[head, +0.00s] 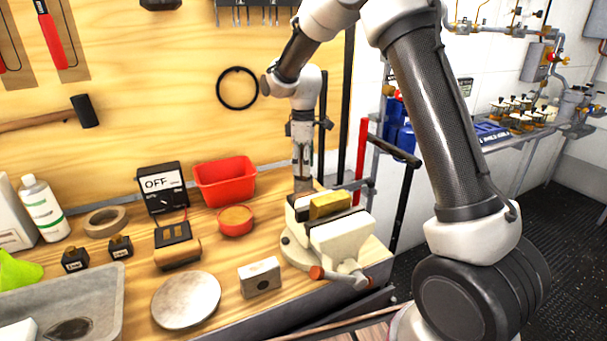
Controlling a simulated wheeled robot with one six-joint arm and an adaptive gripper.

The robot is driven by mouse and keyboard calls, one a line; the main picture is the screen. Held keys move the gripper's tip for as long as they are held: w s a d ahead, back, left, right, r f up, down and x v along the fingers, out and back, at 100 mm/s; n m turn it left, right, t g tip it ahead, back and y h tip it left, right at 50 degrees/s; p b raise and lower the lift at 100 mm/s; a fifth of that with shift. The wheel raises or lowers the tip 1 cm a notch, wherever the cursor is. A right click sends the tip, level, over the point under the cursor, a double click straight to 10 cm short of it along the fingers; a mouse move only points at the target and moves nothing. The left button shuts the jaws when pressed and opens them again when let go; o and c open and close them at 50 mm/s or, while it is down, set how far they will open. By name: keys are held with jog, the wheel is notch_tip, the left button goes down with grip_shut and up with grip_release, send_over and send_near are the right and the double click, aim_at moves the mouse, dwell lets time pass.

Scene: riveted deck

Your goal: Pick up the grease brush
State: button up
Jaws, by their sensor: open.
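I cannot clearly make out a grease brush. My gripper (302,170) points straight down, open, just behind the bench vise (340,240). A small grey-brown piece (303,185) shows right below the fingertips. Its lower part is hidden behind the vise, and I cannot tell whether it is the brush or whether the fingers touch it. A yellow-brown block (330,204) sits at the vise jaws.
Left of my gripper are a red bin (225,182), a small red pot (236,221) and a black meter (162,188). A round plate (186,301) and a metal block (260,277) lie in front. A red upright bar (361,160) stands right.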

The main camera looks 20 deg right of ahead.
aim_at(303, 146)
grip_shut()
notch_tip(303, 146, up, 10)
jog(key=shift+r, duration=0.1)
dwell(0.5)
